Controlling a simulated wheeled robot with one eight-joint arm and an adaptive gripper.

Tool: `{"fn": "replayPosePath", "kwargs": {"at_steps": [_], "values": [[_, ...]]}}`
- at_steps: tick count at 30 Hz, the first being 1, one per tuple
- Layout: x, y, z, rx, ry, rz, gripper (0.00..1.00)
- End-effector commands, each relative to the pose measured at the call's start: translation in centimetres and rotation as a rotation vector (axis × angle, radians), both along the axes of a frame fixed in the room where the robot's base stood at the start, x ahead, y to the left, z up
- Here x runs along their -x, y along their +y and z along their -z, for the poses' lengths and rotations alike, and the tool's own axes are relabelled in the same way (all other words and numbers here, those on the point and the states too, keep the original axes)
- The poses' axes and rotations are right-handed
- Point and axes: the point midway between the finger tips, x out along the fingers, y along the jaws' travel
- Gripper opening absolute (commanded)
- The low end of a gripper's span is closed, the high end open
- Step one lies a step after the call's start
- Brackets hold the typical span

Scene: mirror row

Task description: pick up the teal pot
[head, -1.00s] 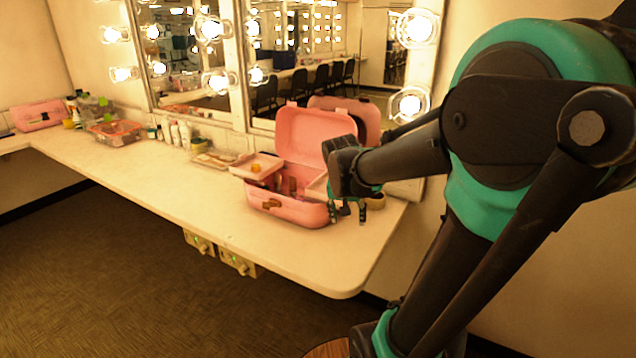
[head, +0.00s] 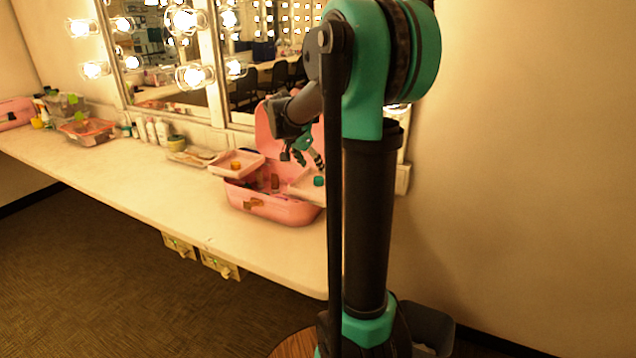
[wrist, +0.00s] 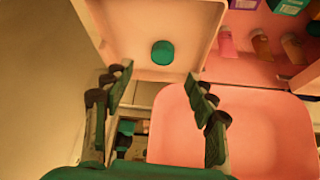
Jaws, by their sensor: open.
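The teal pot (wrist: 162,53) is a small round pot lying in a pale tray (wrist: 180,20) of the pink case, near the tray's edge. In the head view the teal pot (head: 319,181) shows in the right-hand tray, just left of my arm. My gripper (wrist: 152,85) is open and empty, its two fingers apart, with the pot in the picture beyond the gap between them. In the head view my gripper (head: 302,158) hangs above the open case, up and left of the pot.
The open pink case (head: 270,206) stands on the white counter (head: 150,190) before the mirrors. Its other tray (head: 236,163) holds an orange pot (head: 236,166). Its raised lid (wrist: 235,125) is close to my fingers. Bottles (head: 157,132) stand further left.

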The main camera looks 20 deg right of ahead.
Motion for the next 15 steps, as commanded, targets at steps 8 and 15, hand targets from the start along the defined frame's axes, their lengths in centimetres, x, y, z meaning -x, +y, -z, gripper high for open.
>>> {"fn": "replayPosePath", "kwargs": {"at_steps": [8, 15], "values": [[-0.7, -1.1, 2.3, 0.000, 0.000, -0.001, 0.57], [-1.9, -2.0, 4.6, 0.000, 0.000, 0.000, 0.57]]}}
